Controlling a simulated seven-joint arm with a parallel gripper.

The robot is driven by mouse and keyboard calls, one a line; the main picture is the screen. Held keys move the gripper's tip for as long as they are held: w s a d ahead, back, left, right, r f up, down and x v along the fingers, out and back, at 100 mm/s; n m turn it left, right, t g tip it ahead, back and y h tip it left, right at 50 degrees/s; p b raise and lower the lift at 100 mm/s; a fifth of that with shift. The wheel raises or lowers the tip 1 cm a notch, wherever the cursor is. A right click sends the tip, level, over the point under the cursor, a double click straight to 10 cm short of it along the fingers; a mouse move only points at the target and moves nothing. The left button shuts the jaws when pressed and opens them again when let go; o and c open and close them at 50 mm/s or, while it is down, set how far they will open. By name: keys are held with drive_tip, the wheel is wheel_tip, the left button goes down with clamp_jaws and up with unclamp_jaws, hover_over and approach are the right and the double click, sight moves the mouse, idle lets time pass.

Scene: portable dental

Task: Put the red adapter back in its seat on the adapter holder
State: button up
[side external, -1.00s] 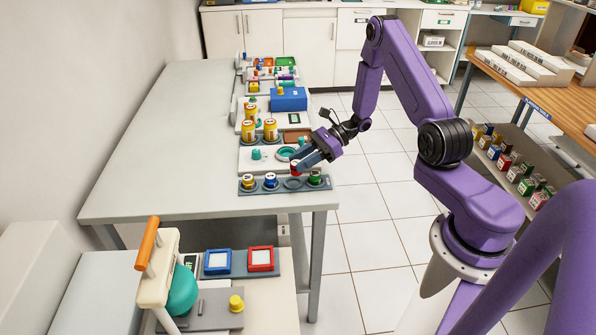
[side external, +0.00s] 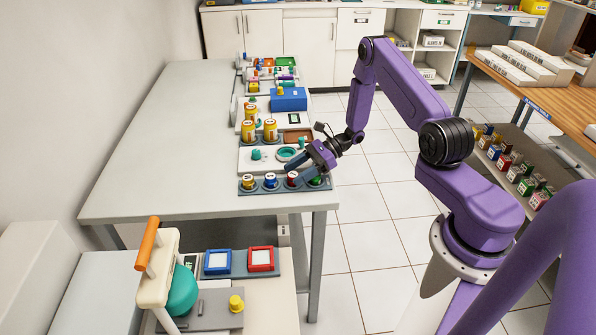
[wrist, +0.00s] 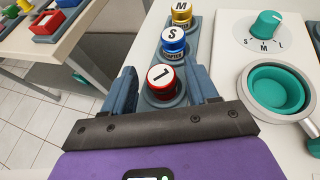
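The red adapter (side external: 292,178), marked 1 on its white top, sits upright in the third seat from the left on the grey-blue adapter holder (side external: 254,189). In the wrist view the red adapter (wrist: 163,79) stands between my two fingers, with a small gap on each side. My gripper (side external: 301,173) is open around it; its fingers also show in the wrist view (wrist: 160,84). The yellow adapter (side external: 248,181) and blue adapter (side external: 270,180) fill the seats to the left. The green adapter (side external: 316,181) is at the right end, partly hidden by my gripper.
Behind the holder is a white panel with a teal ring cup (wrist: 275,88) and a teal knob (wrist: 265,24). Yellow jars (side external: 270,130) and a blue box (side external: 289,99) stand farther back. The left of the table (side external: 165,150) is clear.

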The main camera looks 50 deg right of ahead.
drive_tip(key=shift+d, duration=0.1)
drive_tip(key=v, duration=1.1)
drive_tip(key=shift+s+d+r, duration=0.1)
drive_tip(key=shift+s+d, duration=0.05)
drive_tip(key=shift+d, duration=0.05)
drive_tip(key=s+a+r+n+g+h, duration=0.3)
drive_tip(key=s+a+r+n+g, duration=0.15)
drive_tip(key=a+n, duration=0.4)
drive_tip(key=s+a+r+n+g+h, duration=0.2)
drive_tip(key=s+a+r+n+g, duration=0.3)
drive_tip(key=a+n, duration=0.4)
drive_tip(key=s+a+r+n+t+h, duration=0.2)
drive_tip(key=s+r+n+h, duration=0.1)
drive_tip(key=s+n, duration=0.5)
drive_tip(key=s+a+r+n+t+h, duration=0.2)
drive_tip(key=s+r+n, duration=0.3)
drive_tip(key=s+n, duration=0.4)
drive_tip(key=shift+s+a+n+h, duration=0.3)
drive_tip(key=shift+n+h, duration=0.35)
drive_tip(key=shift+h, duration=0.15)
